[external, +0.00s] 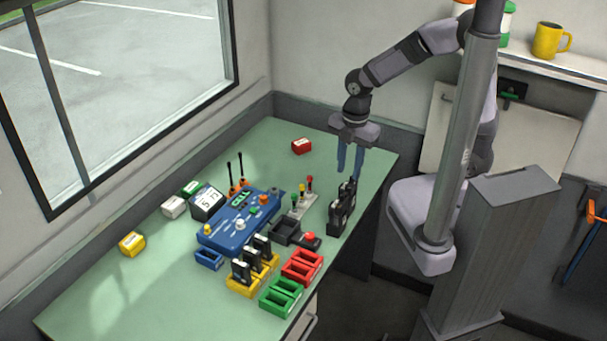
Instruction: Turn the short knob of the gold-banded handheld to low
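Several black handhelds stand upright in the external view. More black upright units (342,211) stand near the table's right edge. I cannot make out a gold band on any of them, and their short knobs are too small to tell apart or read. My gripper (350,174) points down above the right side of the table, above and behind the black units at the right edge. Its two blue fingers are apart, with nothing visible between them.
A blue console (238,222) with knobs sits mid-table. Red (302,266) and green (281,296) trays stand at the front. A grey panel with coloured levers (301,203) lies behind a black box. The table's left front is clear.

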